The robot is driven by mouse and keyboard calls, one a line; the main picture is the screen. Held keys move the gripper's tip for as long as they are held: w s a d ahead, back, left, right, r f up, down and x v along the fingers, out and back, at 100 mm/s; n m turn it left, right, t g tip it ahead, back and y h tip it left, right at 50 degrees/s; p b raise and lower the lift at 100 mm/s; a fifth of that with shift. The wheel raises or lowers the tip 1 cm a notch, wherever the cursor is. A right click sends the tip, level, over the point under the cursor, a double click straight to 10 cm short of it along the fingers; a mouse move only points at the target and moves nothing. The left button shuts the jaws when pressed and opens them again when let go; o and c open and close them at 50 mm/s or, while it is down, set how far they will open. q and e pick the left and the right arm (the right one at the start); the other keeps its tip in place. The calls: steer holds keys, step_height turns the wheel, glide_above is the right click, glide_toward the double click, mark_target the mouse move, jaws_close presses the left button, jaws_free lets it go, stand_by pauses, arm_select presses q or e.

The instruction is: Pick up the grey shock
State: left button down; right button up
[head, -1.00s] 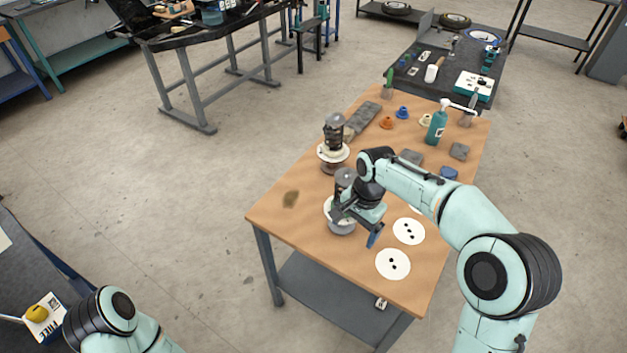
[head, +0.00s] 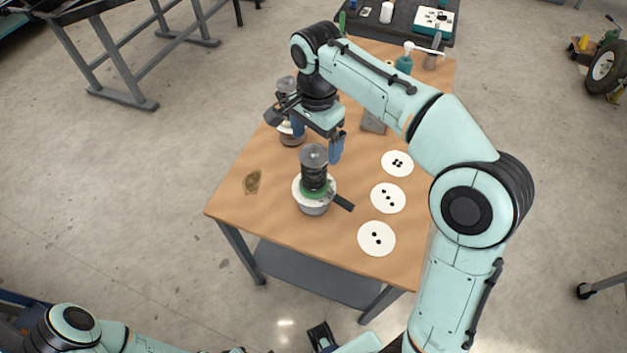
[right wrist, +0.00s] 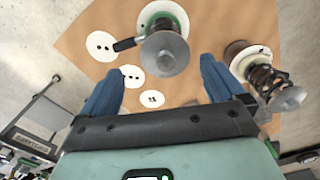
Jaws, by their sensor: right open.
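A shock with a grey round cap and dark coil (head: 314,170) stands upright in a white cup with a green ring and a dark side handle, on the wooden table. It also shows from above in the right wrist view (right wrist: 165,52). A second shock with a grey cap and dark coil (head: 287,88) stands behind it, partly hidden by my gripper; its coil is clear in the right wrist view (right wrist: 270,82). I cannot tell which is meant by grey. My right gripper (head: 318,140) is open and empty, above and behind the near shock.
White discs with black dots (head: 388,198) lie along the table's right side. A brown stain (head: 252,181) marks the left part. A teal pump bottle (head: 404,62) stands at the back. The wooden table's (head: 240,210) front left is clear.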

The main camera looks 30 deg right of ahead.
mark_target(314, 149)
steer(key=shift+w+f+b, duration=0.2)
steer(key=shift+f+b, duration=0.05)
steer(key=shift+f, duration=1.35)
steer(key=shift+w+f+b, duration=0.15)
steer(key=shift+f+b, duration=0.1)
steer(key=shift+f, duration=1.3)
steer(key=shift+a+r, duration=0.1)
jaws_close()
